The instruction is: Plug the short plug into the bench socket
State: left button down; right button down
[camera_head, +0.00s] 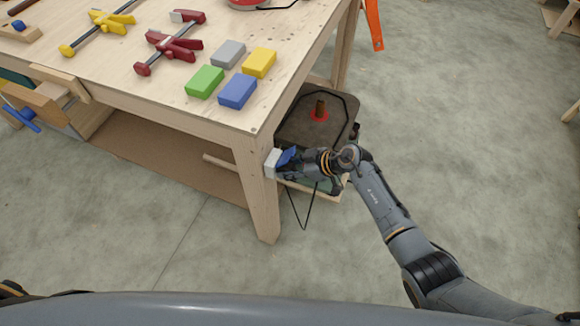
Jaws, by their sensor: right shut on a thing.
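The bench socket (271,163) is a small white box on the near corner leg of the wooden workbench. My right gripper (293,165) reaches in from the right beside the bench leg and is shut on the short plug (287,156), which shows as a small blue piece at the socket's right side. The plug appears to meet the socket, but I cannot tell whether its pins are inside. A thin black cord (305,222) hangs in a loop below the gripper. The gripper's fingers hide part of the plug. My left gripper is out of view.
The workbench top (150,95) holds green (205,81), blue (238,91), yellow (259,62) and grey (229,54) blocks, with red (170,45) and yellow (103,22) clamps. A dark machine (318,125) stands behind my gripper.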

jog(key=shift+a+r, duration=0.2)
jog(key=c, duration=0.8)
grip_release()
jog(key=shift+f, duration=0.1)
jog(key=shift+d, duration=0.15)
